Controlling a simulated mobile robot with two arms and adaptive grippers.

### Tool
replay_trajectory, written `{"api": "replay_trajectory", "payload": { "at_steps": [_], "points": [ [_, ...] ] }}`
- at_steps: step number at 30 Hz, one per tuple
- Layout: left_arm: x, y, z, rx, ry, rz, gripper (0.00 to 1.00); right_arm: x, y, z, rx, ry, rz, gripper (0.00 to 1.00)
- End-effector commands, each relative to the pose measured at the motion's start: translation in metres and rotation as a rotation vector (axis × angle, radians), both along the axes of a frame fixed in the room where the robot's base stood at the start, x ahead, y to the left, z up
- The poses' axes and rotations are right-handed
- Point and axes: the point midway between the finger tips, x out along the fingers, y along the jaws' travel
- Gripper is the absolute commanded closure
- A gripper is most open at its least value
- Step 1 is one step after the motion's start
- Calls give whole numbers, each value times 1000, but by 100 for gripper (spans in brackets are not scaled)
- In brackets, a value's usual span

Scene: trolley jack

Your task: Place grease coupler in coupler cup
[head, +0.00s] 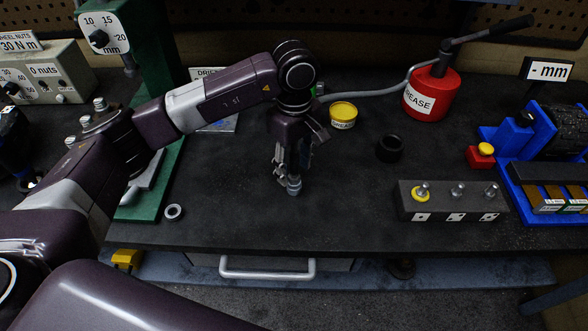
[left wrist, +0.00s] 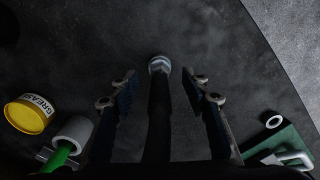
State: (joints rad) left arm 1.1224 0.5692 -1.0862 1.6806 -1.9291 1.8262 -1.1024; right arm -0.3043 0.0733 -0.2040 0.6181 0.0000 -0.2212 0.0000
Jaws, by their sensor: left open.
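My left gripper (head: 289,178) points down over the middle of the bench. In the left wrist view its two fingers (left wrist: 160,95) stand apart, with a gap on each side of a dark stem. The stem ends in a silvery tip, apparently the grease coupler (left wrist: 159,65), which also shows below the fingers in the head view (head: 293,188). I cannot tell if the tip touches the bench. A black round cup (head: 390,148), likely the coupler cup, stands to the right of the gripper. My right gripper is not in view.
A yellow grease tin (head: 343,115) stands behind the gripper. The red grease pump (head: 432,95) has a grey hose running left behind my wrist. A grey block with studs (head: 452,201) sits front right. A metal ring (head: 173,212) lies front left. Bench between is clear.

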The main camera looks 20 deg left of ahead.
Motion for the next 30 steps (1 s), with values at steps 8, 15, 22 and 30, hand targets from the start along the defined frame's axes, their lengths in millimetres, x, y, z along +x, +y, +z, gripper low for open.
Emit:
{"api": "replay_trajectory", "payload": {
  "at_steps": [8, 15, 22, 30],
  "points": [
    [1, -1, -16, -1, -2, 0, 57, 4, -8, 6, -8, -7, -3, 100],
    [0, -1, -16, 0, -1, -1, 71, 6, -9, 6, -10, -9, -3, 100],
    [0, -1, -16, 0, -1, -1, 97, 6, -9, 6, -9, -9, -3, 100],
    [1, -1, -15, -1, -2, -1, 100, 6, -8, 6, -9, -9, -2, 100]
  ]
}}
